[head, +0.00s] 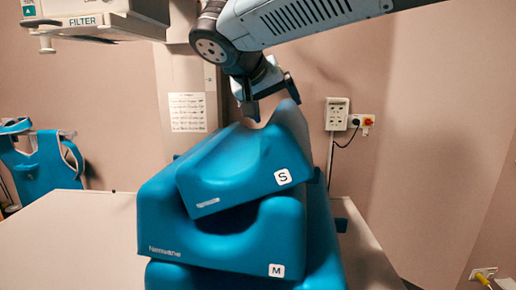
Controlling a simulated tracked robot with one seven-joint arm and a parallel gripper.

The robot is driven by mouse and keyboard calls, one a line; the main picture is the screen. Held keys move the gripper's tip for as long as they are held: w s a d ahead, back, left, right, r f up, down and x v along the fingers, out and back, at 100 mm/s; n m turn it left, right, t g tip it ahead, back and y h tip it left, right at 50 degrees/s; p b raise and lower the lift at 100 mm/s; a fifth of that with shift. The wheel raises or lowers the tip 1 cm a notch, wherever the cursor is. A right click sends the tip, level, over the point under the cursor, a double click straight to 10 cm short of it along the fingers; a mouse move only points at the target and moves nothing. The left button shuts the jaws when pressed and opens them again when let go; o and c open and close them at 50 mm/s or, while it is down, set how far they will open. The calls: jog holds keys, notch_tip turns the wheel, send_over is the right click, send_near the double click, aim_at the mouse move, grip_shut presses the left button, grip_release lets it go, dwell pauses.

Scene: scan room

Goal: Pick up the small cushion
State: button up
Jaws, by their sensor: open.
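The small cushion (240,172) is blue, with a white "S" label on its right front corner. It lies on top of a stack, turned a little, with a dip in its upper side. Below it is a larger blue cushion (215,245) marked "M". My gripper (268,112) points down from above at the back of the small cushion, its fingers apart near the raised right end. I cannot tell whether a finger touches the cushion. Nothing shows between the fingers.
The stack stands on a pale table (65,235), bare to the left. More blue foam shows under and behind the medium cushion. A machine marked "FILTER" (85,22) hangs at upper left. A blue chair-like item (45,165) stands at left. A socket box (337,113) is on the wall.

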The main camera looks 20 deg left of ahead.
jog(key=x, duration=0.2)
jog(key=shift+w+d+f, duration=0.1)
jog(key=shift+w+f, duration=0.05)
jog(key=shift+w, duration=0.1)
jog(key=c, duration=1.6)
